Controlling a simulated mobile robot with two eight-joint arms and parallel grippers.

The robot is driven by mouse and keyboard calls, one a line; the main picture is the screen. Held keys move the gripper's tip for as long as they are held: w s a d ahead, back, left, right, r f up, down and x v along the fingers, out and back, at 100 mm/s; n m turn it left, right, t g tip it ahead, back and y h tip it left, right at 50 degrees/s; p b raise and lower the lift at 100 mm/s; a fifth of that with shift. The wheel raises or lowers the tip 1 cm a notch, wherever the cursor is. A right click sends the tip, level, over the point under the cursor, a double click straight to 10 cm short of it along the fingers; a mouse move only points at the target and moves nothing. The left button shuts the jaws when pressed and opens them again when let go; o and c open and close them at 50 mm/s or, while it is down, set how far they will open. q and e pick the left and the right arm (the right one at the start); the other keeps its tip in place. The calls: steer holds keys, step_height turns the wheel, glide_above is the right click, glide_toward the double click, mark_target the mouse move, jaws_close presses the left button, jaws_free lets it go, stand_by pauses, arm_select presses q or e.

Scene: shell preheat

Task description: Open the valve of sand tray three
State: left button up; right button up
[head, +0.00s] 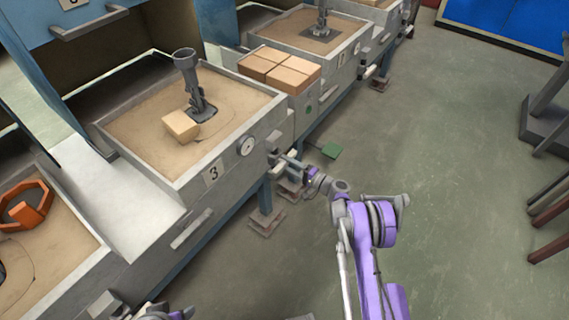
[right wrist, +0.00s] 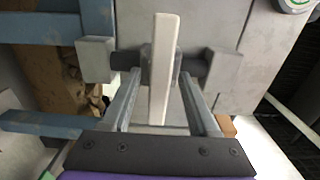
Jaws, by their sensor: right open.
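Sand tray three (head: 186,181) is a grey metal box of sand with a "3" plate (head: 213,172) and a round gauge (head: 246,146) on its front. Its valve (head: 273,141) sticks out at the right end of that front. In the right wrist view the valve's pale lever handle (right wrist: 163,65) stands upright across a dark stem between grey blocks. My right gripper (head: 291,163) is at the valve. Its open fingers (right wrist: 160,88) lie on either side of the handle, with gaps showing. At the bottom edge a cut-off grey and purple part seems to be my left gripper (head: 160,312); its jaws are unclear.
Tan blocks (head: 282,68) sit on a grey box right of the tray. Another tray (head: 350,35) stands beyond, and one with an orange ring (head: 25,204) is at left. The floor (head: 440,130) at right is largely clear.

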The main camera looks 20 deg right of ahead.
steer(key=shift+w+a, duration=0.4)
steer(key=shift+w, duration=0.15)
jaws_close()
stand_by(1.1)
